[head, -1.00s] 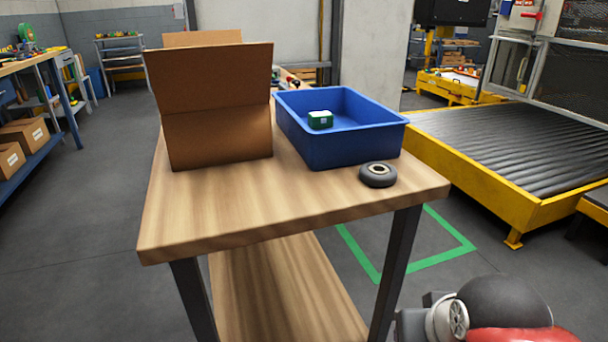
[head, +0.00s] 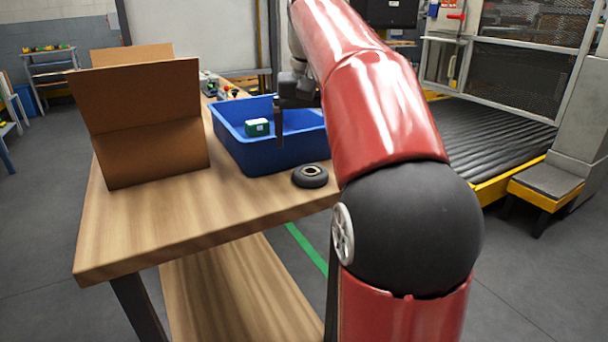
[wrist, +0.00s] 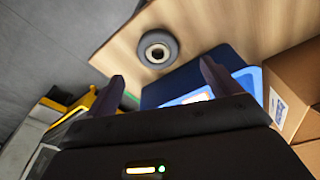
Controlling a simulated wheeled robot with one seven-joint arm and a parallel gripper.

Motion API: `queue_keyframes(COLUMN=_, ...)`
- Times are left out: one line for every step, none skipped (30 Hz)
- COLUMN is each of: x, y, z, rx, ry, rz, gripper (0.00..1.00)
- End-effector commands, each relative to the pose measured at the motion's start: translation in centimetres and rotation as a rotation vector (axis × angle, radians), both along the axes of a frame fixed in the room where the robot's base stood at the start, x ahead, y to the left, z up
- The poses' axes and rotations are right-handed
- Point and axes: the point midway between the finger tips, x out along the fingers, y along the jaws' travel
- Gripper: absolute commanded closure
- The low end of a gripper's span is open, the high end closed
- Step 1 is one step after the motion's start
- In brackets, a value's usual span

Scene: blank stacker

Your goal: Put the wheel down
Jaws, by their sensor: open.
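The wheel (head: 310,176) is small and dark grey with a pale hub. It lies flat on the wooden table (head: 180,218), in front of the blue bin and close to the table's right edge. In the wrist view the wheel (wrist: 157,49) lies beyond and between the two fingers, apart from them. My gripper (wrist: 165,80) is open and empty. In the head view my gripper (head: 279,112) is at the blue bin, above and behind the wheel; my red arm hides part of the bin's right side.
A blue bin (head: 262,157) on the table holds a green box (head: 257,127). An open cardboard box (head: 150,125) stands to its left. The table's front left is clear. A yellow-framed roller conveyor (head: 490,140) is at the right.

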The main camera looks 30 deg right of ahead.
Motion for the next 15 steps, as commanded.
queue_keyframes(x=0.1, y=-0.2, z=-0.5, rx=0.001, ry=0.003, rz=-0.003, gripper=0.11)
queue_keyframes(x=0.2, y=-0.2, z=-0.8, rx=0.002, ry=0.004, rz=-0.003, gripper=0.11)
queue_keyframes(x=0.2, y=-0.2, z=-1.2, rx=0.002, ry=0.005, rz=-0.003, gripper=0.11)
queue_keyframes(x=0.2, y=-0.2, z=-1.6, rx=0.003, ry=0.005, rz=-0.003, gripper=0.11)
queue_keyframes(x=0.3, y=-0.2, z=-1.9, rx=0.002, ry=0.005, rz=-0.003, gripper=0.11)
queue_keyframes(x=0.3, y=-0.3, z=-2.4, rx=0.002, ry=0.004, rz=-0.002, gripper=0.11)
queue_keyframes(x=0.3, y=-0.3, z=-2.7, rx=0.002, ry=0.005, rz=-0.002, gripper=0.11)
queue_keyframes(x=0.4, y=-0.3, z=-3.0, rx=0.002, ry=0.005, rz=-0.002, gripper=0.11)
queue_keyframes(x=0.4, y=-0.4, z=-3.5, rx=0.002, ry=0.004, rz=-0.002, gripper=0.11)
queue_keyframes(x=0.5, y=-0.5, z=-4.0, rx=0.002, ry=0.005, rz=-0.002, gripper=0.11)
queue_keyframes(x=0.5, y=-0.6, z=-4.5, rx=0.002, ry=0.005, rz=-0.002, gripper=0.11)
queue_keyframes(x=0.6, y=-0.7, z=-5.2, rx=0.002, ry=0.005, rz=-0.002, gripper=0.11)
queue_keyframes(x=0.6, y=-0.7, z=-5.6, rx=0.002, ry=0.005, rz=-0.002, gripper=0.11)
queue_keyframes(x=0.7, y=-0.7, z=-6.0, rx=0.002, ry=0.004, rz=-0.001, gripper=0.11)
queue_keyframes(x=0.8, y=-0.7, z=-6.5, rx=0.002, ry=0.004, rz=-0.001, gripper=0.11)
